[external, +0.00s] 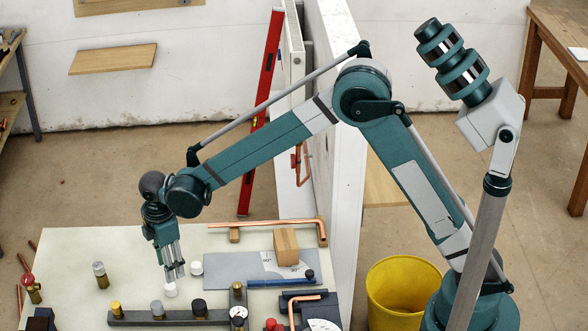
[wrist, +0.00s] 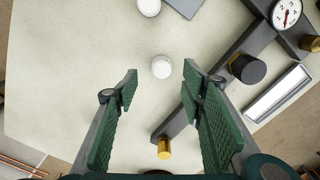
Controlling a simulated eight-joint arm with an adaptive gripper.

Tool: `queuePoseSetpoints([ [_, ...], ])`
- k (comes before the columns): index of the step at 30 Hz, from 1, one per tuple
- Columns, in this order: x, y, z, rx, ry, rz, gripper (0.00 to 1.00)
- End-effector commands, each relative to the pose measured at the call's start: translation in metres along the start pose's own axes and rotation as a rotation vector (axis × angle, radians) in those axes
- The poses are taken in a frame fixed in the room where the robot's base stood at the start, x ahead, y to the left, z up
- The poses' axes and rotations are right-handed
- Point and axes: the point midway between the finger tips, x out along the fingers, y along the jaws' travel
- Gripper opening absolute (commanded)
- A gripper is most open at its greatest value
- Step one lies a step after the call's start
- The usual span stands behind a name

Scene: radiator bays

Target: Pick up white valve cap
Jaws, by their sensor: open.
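A small round white cap (external: 170,290) sits on the pale bench top, just below my gripper. It also shows in the wrist view (wrist: 161,67), ahead of the space between the fingertips. A second white cap (external: 196,268) sits to its right, beside the grey plate; it shows at the top edge of the wrist view (wrist: 149,7). My gripper (external: 174,274) points down over the bench, open and empty. In the wrist view its green fingers (wrist: 160,78) are spread wide, with bare bench between them.
A dark rail (external: 140,319) with yellow, grey and black caps runs along the front. A dial gauge (wrist: 286,13) stands near it. A grey-capped brass valve (external: 99,274) stands to the left. A copper pipe (external: 265,222) and a wooden block (external: 286,245) lie behind.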

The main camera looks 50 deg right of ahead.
Motion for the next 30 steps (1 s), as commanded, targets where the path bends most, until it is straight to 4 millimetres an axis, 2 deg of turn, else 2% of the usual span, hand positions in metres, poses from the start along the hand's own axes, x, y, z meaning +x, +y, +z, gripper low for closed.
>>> queuePoseSetpoints([
  [3, 0.007, 0.0, -0.005, -0.012, -0.004, -0.004, 0.4],
  [16, 0.01, -0.001, -0.006, -0.015, -0.005, -0.006, 0.4],
  [24, 0.029, -0.001, -0.006, -0.015, -0.005, -0.006, 0.4],
  [30, 0.034, -0.001, -0.006, -0.015, -0.005, -0.005, 0.4],
])
